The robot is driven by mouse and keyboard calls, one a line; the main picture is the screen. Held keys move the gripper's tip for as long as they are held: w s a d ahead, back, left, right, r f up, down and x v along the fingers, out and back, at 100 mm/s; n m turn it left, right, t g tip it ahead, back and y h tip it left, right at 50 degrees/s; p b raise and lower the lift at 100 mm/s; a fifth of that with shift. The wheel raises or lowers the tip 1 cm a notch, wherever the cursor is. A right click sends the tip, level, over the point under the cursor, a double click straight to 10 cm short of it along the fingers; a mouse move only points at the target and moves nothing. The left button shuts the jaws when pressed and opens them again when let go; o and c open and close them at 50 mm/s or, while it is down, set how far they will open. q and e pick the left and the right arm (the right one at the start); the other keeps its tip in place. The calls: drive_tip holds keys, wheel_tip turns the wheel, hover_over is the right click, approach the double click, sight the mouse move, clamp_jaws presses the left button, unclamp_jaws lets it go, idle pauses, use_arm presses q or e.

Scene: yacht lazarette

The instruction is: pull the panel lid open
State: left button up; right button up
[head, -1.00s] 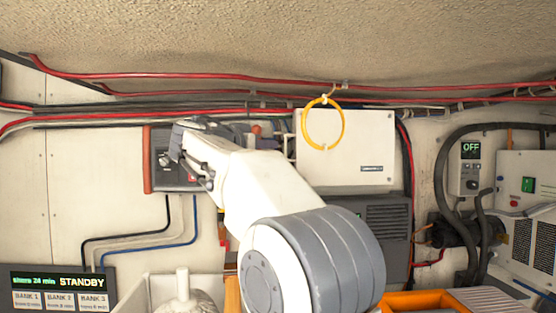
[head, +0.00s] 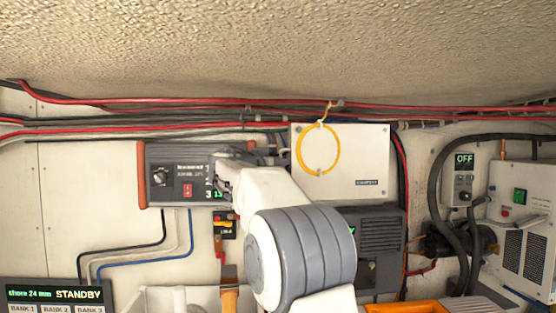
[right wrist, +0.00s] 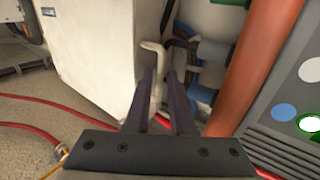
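The white panel lid (head: 365,160) is the front of a box on the back wall, and it looks closed. A yellow cable loop (head: 318,150) hangs in front of it. In the right wrist view the white panel (right wrist: 95,45) is at the left, with a pale bent handle (right wrist: 152,60) beside its edge. My right gripper (right wrist: 165,85) has its two dark fingers apart, with the handle showing between them; I cannot tell whether they touch it. In the head view my right gripper (head: 224,178) is partly hidden by its own arm. My left gripper is out of view.
A dark control box (head: 170,172) with orange side rails is left of the panel. Red cables (head: 200,104) run above. A grey vented unit (head: 382,240) is below the panel, and an OFF display unit (head: 464,180) is at the right.

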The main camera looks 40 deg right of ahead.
clamp_jaws()
idle(1.4)
